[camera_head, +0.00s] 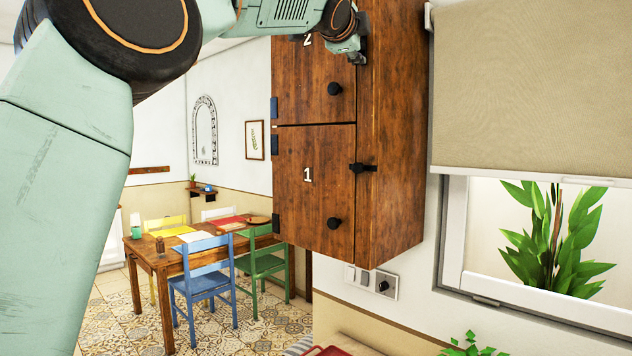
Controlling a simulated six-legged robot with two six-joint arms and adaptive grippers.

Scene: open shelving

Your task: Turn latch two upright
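A wooden wall cabinet (400,150) has two doors, one above the other. The upper door, marked 2 (300,85), is shut and has a round black knob (334,89). The lower door, marked 1 (295,210), is shut, and its black latch (362,168) lies level across the door's right edge. My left arm comes in from the left over the top of the picture. My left gripper (352,48) is at the right edge of door 2, where latch two is. The gripper covers latch two, so its angle and the finger opening are unclear. My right gripper is out of view.
The lower door has a black knob (334,223). Right of the cabinet is a window with a beige blind (530,85) and a plant. A dining table (160,259) with coloured chairs stands far back.

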